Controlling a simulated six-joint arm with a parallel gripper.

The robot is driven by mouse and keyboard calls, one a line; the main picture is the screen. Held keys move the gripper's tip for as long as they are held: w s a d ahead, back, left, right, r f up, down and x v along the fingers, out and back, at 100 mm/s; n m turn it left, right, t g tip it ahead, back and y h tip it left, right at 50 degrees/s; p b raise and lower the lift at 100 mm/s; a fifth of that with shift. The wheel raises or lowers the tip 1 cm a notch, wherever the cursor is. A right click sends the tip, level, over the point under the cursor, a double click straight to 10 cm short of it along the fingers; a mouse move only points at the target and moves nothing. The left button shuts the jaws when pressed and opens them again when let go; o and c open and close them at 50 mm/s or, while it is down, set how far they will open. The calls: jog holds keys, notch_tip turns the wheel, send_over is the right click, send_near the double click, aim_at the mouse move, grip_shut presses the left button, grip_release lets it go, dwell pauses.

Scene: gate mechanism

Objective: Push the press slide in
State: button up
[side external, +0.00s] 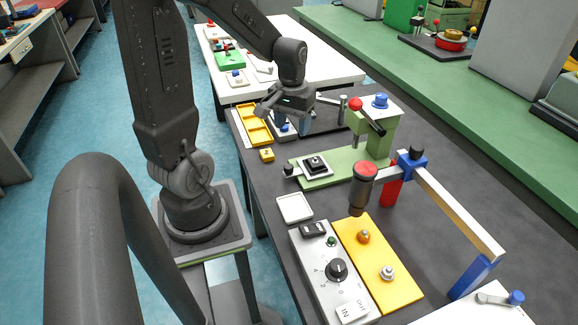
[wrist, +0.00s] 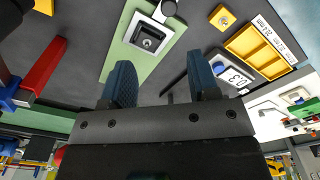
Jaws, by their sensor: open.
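The press (side external: 374,133) has a green base, a green column, a red ball lever and a blue knob on top. Its slide (side external: 315,166) is a light plate with a dark square block, lying on the left part of the base and sticking out past its left edge. A black round handle (side external: 289,170) is on the slide's outer end. The slide also shows in the wrist view (wrist: 150,39), beyond the left finger. My gripper (side external: 284,116) is open and empty, behind the press base and apart from the slide; the wrist view shows both dark fingers spread (wrist: 160,75).
A yellow tray (side external: 253,125), a small yellow block (side external: 267,155) and a scale-like box (wrist: 236,76) are near my gripper. A white dish (side external: 294,207), a dial panel (side external: 335,272), a yellow button plate (side external: 377,262) and a gate bar (side external: 455,212) stand in front.

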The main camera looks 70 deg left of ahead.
aim_at(289, 166)
jog(key=shift+n, duration=0.3)
jog(key=f, duration=0.5)
jog(key=a+f, duration=0.1)
jog(key=f, duration=0.9)
jog(key=shift+s+a+f, duration=0.1)
jog(key=shift+s+a, duration=0.15)
grip_shut()
jog(key=shift+w, duration=0.1)
